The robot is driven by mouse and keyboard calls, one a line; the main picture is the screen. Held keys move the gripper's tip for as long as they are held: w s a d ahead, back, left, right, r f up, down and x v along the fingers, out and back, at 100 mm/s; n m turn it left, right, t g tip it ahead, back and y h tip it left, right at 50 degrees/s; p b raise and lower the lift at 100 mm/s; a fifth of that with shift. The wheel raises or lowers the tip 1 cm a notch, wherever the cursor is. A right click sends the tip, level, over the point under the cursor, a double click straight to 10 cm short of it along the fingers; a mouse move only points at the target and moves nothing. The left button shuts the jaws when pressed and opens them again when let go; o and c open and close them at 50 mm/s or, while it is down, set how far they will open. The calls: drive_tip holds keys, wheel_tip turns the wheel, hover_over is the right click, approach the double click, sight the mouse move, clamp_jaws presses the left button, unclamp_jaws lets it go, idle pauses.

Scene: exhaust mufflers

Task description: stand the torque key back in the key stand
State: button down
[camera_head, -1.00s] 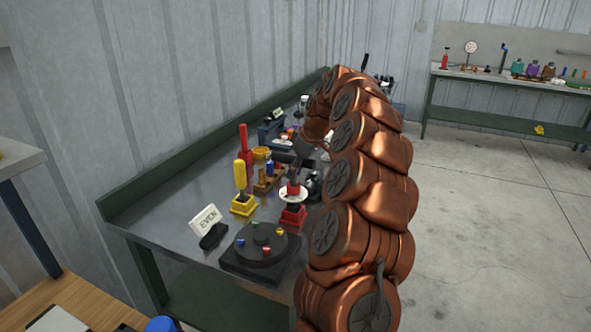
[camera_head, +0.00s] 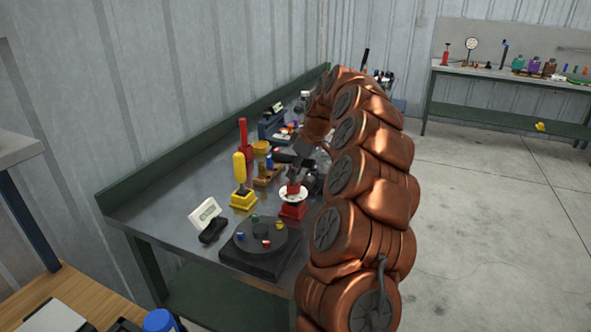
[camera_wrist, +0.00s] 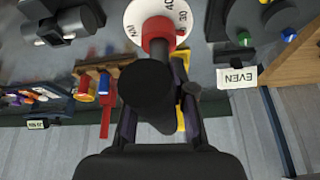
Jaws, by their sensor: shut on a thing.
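My gripper (camera_wrist: 158,118) is shut on the dark torque key (camera_wrist: 147,88), whose round black end faces the camera in the wrist view. A red collar (camera_wrist: 158,42) shows beyond it, in front of a white dial marked with numbers (camera_wrist: 137,14). In the head view my gripper (camera_head: 300,168) is just above this dial (camera_head: 284,195), which sits on a red base (camera_head: 292,211). The key's lower end is hard to make out. A yellow stand (camera_head: 243,202) with a yellow upright handle is to the left. I cannot tell which is the key stand.
A black turntable (camera_head: 262,240) with small coloured pegs and an EVEN sign (camera_head: 205,215) are at the near end of the bench. A red upright handle (camera_head: 243,135) and a wooden block (camera_head: 267,176) with small cylinders stand behind. Bare bench top (camera_head: 165,205) lies at the left.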

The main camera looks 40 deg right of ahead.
drive_tip(key=c, duration=0.9)
unclamp_jaws()
drive_tip(key=v, duration=1.2)
